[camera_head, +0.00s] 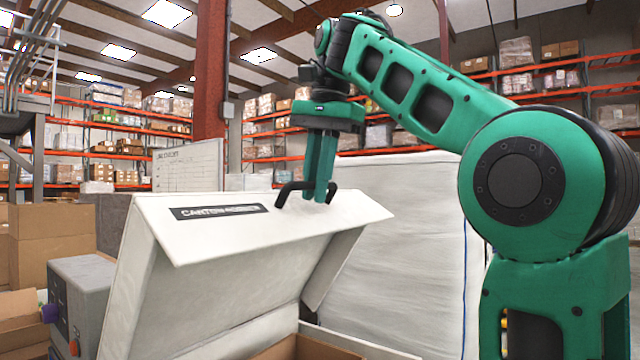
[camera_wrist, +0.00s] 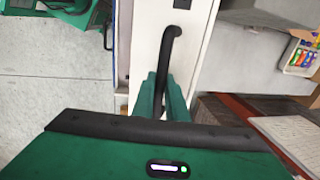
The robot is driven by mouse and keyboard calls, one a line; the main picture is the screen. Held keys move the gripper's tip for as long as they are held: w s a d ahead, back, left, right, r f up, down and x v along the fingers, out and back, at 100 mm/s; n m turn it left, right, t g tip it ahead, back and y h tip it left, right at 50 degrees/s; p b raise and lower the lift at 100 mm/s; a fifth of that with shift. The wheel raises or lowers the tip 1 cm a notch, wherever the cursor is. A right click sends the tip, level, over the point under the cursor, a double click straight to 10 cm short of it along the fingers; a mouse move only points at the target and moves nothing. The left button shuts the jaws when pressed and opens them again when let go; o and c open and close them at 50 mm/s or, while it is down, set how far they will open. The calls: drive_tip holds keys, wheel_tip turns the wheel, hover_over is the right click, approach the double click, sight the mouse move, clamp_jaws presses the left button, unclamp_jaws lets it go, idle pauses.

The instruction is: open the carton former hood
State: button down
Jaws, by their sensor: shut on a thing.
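The carton former hood (camera_head: 240,225) is a white lid with a dark label plate, tilted up with a gap below its front edge. A black bar handle (camera_head: 288,190) stands on its upper face. My gripper (camera_head: 318,197) points down over the hood and is shut on this handle. In the wrist view, the green fingers (camera_wrist: 160,95) close around the black handle (camera_wrist: 168,50), with the white hood (camera_wrist: 194,45) behind it. Part of the handle is hidden between the fingers. Below the hood, the machine's opening shows a brown cardboard edge (camera_head: 300,347).
A grey control box (camera_head: 85,290) with knobs stands left of the hood. Brown cartons (camera_head: 45,245) are at the far left. A white wrapped stack (camera_head: 410,250) stands behind the hood at right. A red column (camera_head: 210,75) and a whiteboard (camera_head: 188,166) are behind.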

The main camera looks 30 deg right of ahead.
drive_tip(key=shift+w+f, duration=0.1)
drive_tip(key=shift+w, duration=0.05)
drive_tip(key=c, duration=1.8)
unclamp_jaws()
drive_tip(key=shift+w+d+f, duration=0.1)
drive_tip(key=shift+w, duration=0.05)
drive_tip(key=shift+o, duration=0.2)
drive_tip(key=shift+w, duration=0.2)
drive_tip(key=shift+s, duration=0.15)
